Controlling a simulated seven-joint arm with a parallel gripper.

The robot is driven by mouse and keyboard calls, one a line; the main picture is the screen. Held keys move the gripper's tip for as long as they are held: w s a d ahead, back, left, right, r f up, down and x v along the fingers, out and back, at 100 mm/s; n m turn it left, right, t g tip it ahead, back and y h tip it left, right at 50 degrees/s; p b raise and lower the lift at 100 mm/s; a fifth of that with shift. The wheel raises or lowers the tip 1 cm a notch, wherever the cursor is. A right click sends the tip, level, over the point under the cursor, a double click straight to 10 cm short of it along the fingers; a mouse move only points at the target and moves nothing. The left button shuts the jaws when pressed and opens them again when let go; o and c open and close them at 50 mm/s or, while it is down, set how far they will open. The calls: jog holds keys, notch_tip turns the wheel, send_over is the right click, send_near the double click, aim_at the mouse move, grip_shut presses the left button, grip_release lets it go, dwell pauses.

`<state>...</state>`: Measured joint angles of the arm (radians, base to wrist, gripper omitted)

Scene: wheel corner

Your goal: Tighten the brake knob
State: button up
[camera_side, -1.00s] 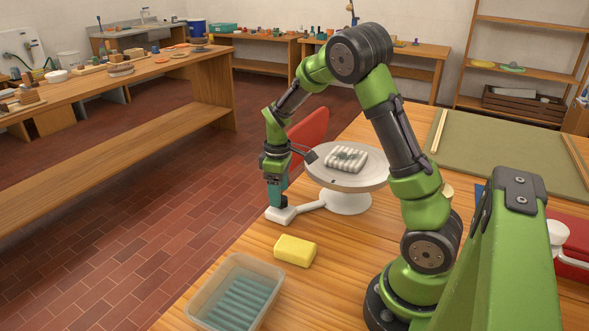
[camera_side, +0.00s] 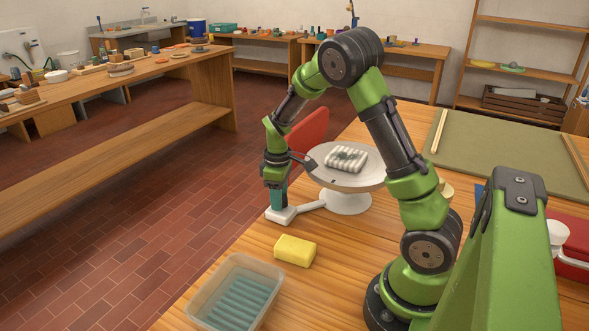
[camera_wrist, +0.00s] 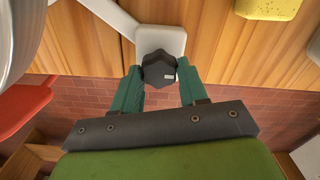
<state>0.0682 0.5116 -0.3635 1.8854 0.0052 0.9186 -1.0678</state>
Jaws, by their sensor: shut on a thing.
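The brake knob (camera_wrist: 158,68) is dark and lobed, with a small pale mark on its right side in the wrist view. It stands on the white block (camera_wrist: 163,38) at the end of the wheel's white arm. My gripper (camera_wrist: 159,72) has its two teal fingers on either side of the knob and is shut on it. In the side view my gripper (camera_side: 279,200) points down over the white block (camera_side: 280,216), and its fingers mostly hide the knob. The white round wheel (camera_side: 345,176) stands just right of it, with a pale ribbed piece (camera_side: 346,159) on top.
A yellow sponge (camera_side: 295,250) lies on the table in front of the block. A clear tub (camera_side: 213,312) with ribbed bluish contents stands at the front edge. A red seat-like shape (camera_side: 308,130) is behind the wheel. A green board (camera_side: 510,150) lies at back right.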

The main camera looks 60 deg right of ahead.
jog(key=shift+m, duration=0.4)
jog(key=m, duration=0.4)
jog(key=shift+d+m, duration=0.1)
jog(key=shift+m, duration=0.2)
jog(key=m, duration=0.9)
jog(key=shift+s+d, duration=0.1)
jog(key=shift+r+m, duration=0.1)
jog(key=shift+m, duration=1.9)
jog(key=o, duration=1.1)
